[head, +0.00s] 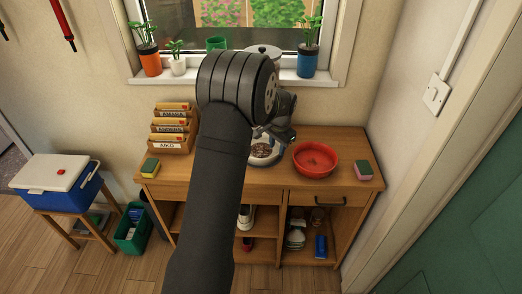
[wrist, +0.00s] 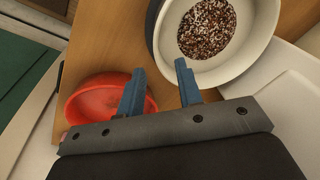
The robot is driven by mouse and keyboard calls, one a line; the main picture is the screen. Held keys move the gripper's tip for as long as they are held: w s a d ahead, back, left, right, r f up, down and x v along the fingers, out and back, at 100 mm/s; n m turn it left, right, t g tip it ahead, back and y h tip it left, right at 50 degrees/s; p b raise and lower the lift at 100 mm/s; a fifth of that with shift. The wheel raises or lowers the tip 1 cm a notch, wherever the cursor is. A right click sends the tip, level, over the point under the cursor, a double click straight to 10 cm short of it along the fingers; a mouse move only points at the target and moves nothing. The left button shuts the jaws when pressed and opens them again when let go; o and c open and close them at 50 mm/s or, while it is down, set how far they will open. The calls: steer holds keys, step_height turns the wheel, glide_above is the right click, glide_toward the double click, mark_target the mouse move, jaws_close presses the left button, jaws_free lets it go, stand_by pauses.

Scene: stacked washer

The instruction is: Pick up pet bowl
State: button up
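A round bowl with a white inside (wrist: 258,32), a dark outer side and brown and white kibble-like bits stands on the wooden cabinet top. In the head view this bowl (head: 264,161) is partly hidden behind my arm and gripper. A plain red bowl (head: 316,159) sits to its right; it also shows in the wrist view (wrist: 92,100), at the left. My gripper (wrist: 160,66) is open, with its two blue fingers apart and nothing between them.
A letter rack (head: 172,128) and a sponge (head: 150,167) are at the cabinet's left. Another sponge (head: 363,170) lies right of the red bowl. Potted plants (head: 308,60) line the windowsill behind. The wall closes off the right side.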

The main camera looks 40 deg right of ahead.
mark_target(276, 153)
steer(key=f, duration=0.3)
steer(key=w+f, duration=0.1)
steer(key=shift+d+f, duration=0.2)
steer(key=shift+f, duration=0.15)
jaws_close()
